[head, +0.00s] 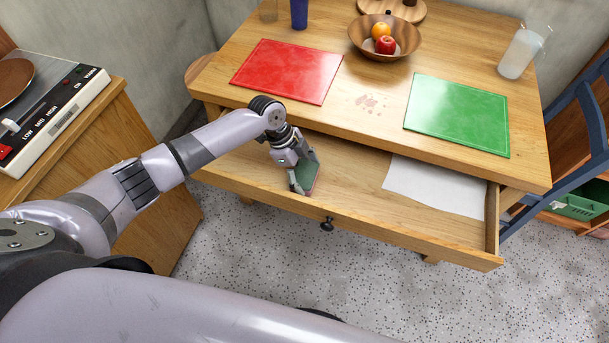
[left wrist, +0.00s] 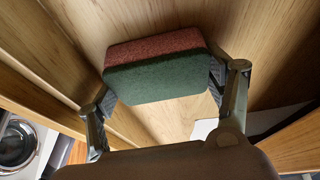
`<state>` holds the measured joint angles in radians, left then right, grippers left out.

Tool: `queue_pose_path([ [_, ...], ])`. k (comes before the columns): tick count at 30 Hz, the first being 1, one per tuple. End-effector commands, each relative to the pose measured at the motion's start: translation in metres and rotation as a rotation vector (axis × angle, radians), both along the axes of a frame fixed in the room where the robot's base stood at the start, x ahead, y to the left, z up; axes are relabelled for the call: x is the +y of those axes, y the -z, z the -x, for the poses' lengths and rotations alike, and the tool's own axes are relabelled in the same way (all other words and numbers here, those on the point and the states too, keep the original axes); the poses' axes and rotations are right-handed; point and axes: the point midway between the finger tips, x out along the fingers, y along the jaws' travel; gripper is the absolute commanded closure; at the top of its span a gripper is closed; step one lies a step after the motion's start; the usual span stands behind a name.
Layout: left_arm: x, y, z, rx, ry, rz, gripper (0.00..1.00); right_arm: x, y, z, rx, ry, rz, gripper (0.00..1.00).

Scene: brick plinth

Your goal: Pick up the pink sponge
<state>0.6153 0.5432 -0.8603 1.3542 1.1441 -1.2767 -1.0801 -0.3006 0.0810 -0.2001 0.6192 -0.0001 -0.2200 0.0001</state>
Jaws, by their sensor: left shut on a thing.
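The pink sponge (left wrist: 155,45) has a dark green scouring layer. It is between the two fingers of my left gripper (left wrist: 165,82) in the left wrist view, with a finger against each end. In the head view my left gripper (head: 300,180) is inside the open drawer (head: 345,220) at its left part, shut on the sponge (head: 309,173), which stands on edge and is partly hidden by the gripper. I cannot tell whether the sponge touches the drawer floor. My right gripper is not in view.
A white paper sheet (head: 434,187) lies in the drawer's right part. The tabletop above holds a red mat (head: 287,71), a green mat (head: 457,115), a fruit bowl (head: 362,45) and a jug (head: 520,52). A blue chair (head: 590,115) stands at right.

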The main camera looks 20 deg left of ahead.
Motion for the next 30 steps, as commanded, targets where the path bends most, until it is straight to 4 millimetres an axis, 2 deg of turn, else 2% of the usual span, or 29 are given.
queue_pose_path([
  [8, 0.000, -0.004, 0.000, 0.000, 0.001, 0.000, 0.35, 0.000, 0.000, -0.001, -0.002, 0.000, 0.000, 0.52],
  [14, 0.000, -0.027, -0.001, -0.004, 0.002, 0.000, 0.35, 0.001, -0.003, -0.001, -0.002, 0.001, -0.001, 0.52],
  [17, 0.000, -0.047, -0.001, -0.005, 0.001, 0.000, 0.35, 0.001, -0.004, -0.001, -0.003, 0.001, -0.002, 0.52],
  [24, 0.000, -0.115, -0.002, -0.007, 0.001, 0.000, 0.35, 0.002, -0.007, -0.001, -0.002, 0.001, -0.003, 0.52],
  [30, 0.000, -0.164, -0.001, -0.005, 0.001, 0.000, 0.35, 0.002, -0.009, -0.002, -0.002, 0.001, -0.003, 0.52],
])
